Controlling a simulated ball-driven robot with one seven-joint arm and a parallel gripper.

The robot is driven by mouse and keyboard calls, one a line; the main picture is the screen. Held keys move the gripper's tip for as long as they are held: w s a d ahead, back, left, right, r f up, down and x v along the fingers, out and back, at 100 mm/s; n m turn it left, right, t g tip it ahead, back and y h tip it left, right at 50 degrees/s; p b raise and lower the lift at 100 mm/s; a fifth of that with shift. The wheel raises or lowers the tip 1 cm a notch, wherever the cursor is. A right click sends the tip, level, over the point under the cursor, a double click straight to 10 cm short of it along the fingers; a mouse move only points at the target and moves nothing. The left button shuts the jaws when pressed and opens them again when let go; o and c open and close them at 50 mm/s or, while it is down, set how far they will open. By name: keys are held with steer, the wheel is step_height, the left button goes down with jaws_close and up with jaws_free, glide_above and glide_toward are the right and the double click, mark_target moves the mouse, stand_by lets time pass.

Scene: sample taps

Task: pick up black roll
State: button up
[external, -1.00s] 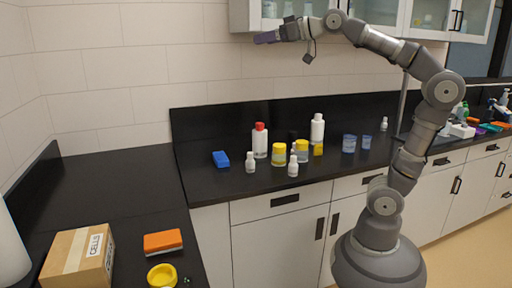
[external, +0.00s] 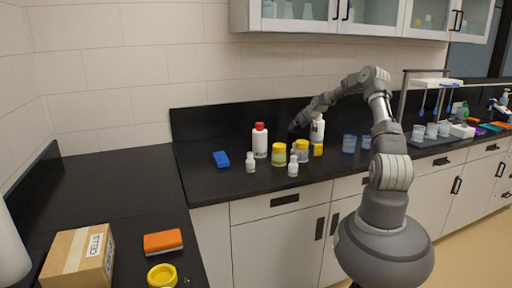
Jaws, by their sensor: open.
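My gripper (external: 293,127) is low over the back of the counter, close to the black backsplash, between the red-capped white bottle (external: 260,142) and the tall white bottle (external: 318,128). It is open, but its fingers are small and dark here. I cannot clearly pick out the black roll. A dark shape behind the yellow-labelled jars, below my gripper, blends into the black backsplash and is partly hidden. I cannot tell whether my gripper touches anything.
Two yellow-labelled jars (external: 279,155) (external: 302,151), small white bottles (external: 251,163) (external: 293,167) and a yellow block (external: 318,150) crowd the front. A blue block (external: 221,159) lies left, blue beakers (external: 349,143) right. A rack (external: 430,134) stands farther right. The left counter (external: 110,190) has clear room.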

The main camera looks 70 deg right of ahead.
mark_target(295, 132)
steer(key=b+x, duration=0.1)
steer(key=x, duration=0.1)
steer(key=b+x, duration=0.1)
steer(key=x, duration=0.2)
steer(key=s+f+b+x, duration=0.1)
steer(key=x, duration=0.2)
steer(key=shift+d+f+b, duration=0.15)
steer(key=shift+b, duration=0.15)
